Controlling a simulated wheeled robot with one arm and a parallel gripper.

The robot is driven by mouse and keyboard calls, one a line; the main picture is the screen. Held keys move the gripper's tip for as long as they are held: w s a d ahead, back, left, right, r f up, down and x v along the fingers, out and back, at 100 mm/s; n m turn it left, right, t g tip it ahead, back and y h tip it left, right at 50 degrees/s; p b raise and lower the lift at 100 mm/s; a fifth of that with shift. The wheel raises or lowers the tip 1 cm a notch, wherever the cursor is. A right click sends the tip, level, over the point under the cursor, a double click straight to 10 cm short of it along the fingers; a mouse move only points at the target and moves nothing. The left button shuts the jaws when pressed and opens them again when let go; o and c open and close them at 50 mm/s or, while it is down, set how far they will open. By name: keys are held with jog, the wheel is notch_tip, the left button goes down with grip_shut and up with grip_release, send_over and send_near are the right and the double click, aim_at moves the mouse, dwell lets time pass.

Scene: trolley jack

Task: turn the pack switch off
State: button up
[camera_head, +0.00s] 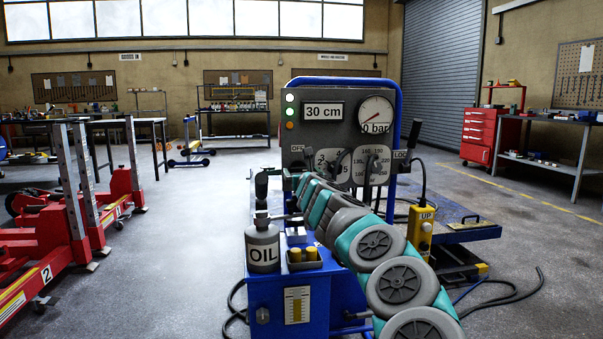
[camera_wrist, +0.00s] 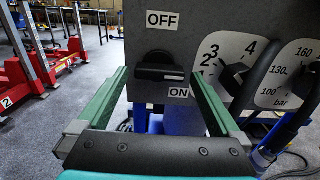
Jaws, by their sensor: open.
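The pack switch (camera_wrist: 158,72) is a black rotary knob on the grey panel, seen in the wrist view. Its bar handle lies about horizontal, its right end just above the ON label (camera_wrist: 178,92). The OFF label (camera_wrist: 162,20) is above the knob. My gripper (camera_wrist: 158,78) is open, its two green fingers on the left and right of the knob, with no visible grip on it. In the head view my arm hides the switch; the grey panel (camera_head: 330,90) shows above it.
Numbered dials (camera_wrist: 222,62) sit right of the switch. A yellow UP pendant (camera_head: 425,228) hangs at right. Red lifts (camera_head: 60,235) stand at left.

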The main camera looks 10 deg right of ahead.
jog(key=c, duration=1.2)
jog(key=shift+n, duration=0.3)
jog(key=n, duration=0.3)
jog(key=shift+d, duration=0.1)
jog(key=n, duration=0.5)
jog(key=shift+n, duration=0.4)
jog(key=n, duration=0.4)
jog(key=shift+n, duration=2.2)
